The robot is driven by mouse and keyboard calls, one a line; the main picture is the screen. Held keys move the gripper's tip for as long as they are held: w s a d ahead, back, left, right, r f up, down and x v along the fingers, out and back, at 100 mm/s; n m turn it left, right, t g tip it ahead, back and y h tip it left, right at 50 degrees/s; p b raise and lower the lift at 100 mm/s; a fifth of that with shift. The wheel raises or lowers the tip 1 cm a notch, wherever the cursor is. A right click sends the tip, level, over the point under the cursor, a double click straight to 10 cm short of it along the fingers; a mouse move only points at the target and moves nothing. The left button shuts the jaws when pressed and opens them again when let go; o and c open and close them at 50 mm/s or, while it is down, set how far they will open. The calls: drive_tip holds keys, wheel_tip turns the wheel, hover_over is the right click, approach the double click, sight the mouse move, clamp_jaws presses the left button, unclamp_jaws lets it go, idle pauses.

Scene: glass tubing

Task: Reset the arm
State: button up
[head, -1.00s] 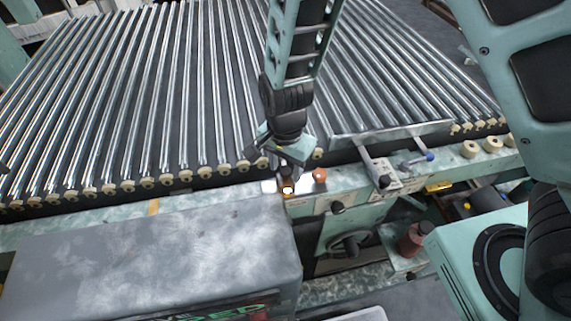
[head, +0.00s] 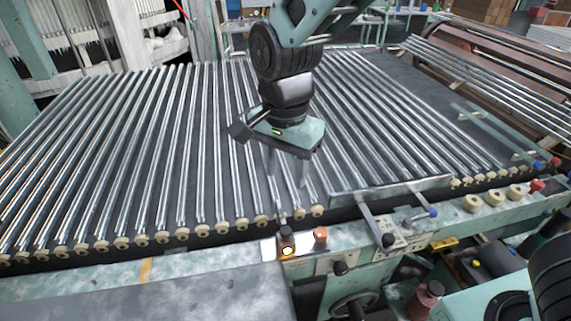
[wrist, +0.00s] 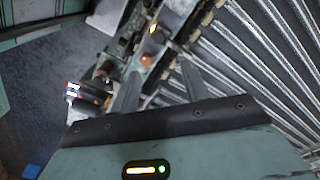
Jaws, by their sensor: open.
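My gripper (head: 288,178) hangs above the front part of the roller bed (head: 170,150), its fingers pointing down and apart with nothing between them. In the wrist view the two fingers of my gripper (wrist: 160,95) are spread, with the machine's front rail and rollers beyond them. The lit amber button (head: 287,250) and an orange-brown button (head: 320,235) sit on the front rail, just below and in front of my gripper, apart from it.
A metal bracket with a blue-tipped lever (head: 432,212) stands on the rail to the right. A grey metal cover (head: 150,297) lies at the front left. A rack of glass tubes (head: 490,80) is at the back right.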

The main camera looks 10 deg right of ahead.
drive_tip(key=shift+r, duration=0.45)
drive_tip(key=s+d+f+n+b, duration=0.2)
drive_tip(key=s+n, duration=0.6)
drive_tip(key=s+d+f+n+b, duration=0.2)
drive_tip(key=s+d+n, duration=0.1)
drive_tip(key=s+n, duration=0.5)
drive_tip(key=shift+s+n+y, duration=0.3)
drive_tip(key=shift+s+n, duration=0.1)
drive_tip(key=shift+s, duration=0.3)
drive_tip(key=shift+f, duration=0.15)
idle(0.7)
